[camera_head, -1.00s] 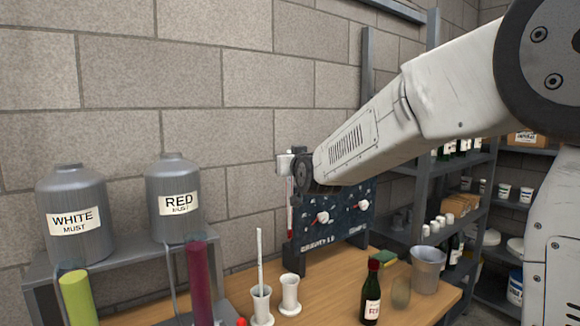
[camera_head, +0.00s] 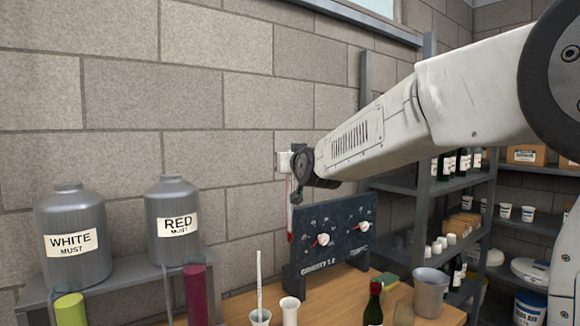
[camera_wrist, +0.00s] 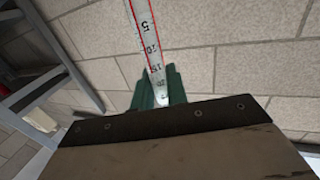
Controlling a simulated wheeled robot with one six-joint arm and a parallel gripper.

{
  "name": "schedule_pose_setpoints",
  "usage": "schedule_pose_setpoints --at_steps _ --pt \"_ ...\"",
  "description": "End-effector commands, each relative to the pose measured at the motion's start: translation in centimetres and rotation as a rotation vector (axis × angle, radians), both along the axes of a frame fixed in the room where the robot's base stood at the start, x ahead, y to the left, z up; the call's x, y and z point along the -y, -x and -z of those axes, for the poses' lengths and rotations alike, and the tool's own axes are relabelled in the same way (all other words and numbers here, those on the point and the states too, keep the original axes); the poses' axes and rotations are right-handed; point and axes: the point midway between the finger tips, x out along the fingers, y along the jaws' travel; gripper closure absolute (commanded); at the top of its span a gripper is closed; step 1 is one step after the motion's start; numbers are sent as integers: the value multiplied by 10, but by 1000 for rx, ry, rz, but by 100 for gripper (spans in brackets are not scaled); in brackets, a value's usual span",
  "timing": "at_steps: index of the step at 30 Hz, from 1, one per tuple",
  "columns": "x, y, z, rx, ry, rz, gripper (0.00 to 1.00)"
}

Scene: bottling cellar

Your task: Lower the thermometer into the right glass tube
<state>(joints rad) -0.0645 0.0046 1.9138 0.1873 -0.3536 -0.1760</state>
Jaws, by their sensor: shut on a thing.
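The thermometer (camera_wrist: 148,45) is a clear strip with red edges and black numbers in the wrist view. My gripper (camera_wrist: 158,92) has green fingers shut on its narrow white end. In the head view my gripper (camera_head: 296,196) is in front of the wall, above the gravity board, and a thin red strip of the thermometer (camera_head: 290,225) shows beside the board's left edge. The right glass tube (camera_head: 196,295) is dark red, upright, cut off below, and left of my gripper. The left tube (camera_head: 70,308) is yellow-green. The thermometer is apart from both tubes.
Grey WHITE MUST (camera_head: 70,215) and RED MUST (camera_head: 174,205) tanks stand on a shelf behind the tubes. A bottle (camera_head: 375,305) and a bucket (camera_head: 430,293) stand right.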

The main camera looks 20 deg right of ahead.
Motion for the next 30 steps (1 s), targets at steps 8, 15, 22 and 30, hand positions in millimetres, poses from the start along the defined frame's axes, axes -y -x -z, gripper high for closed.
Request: schedule_pose_setpoints --at_steps 8,15,22,30 --pt "0 0 -18 2 0 1 100" --pt "0 0 -32 2 -1 1 100" --pt "0 0 -46 2 -1 1 100" --pt "0 0 -62 1 -1 1 100"
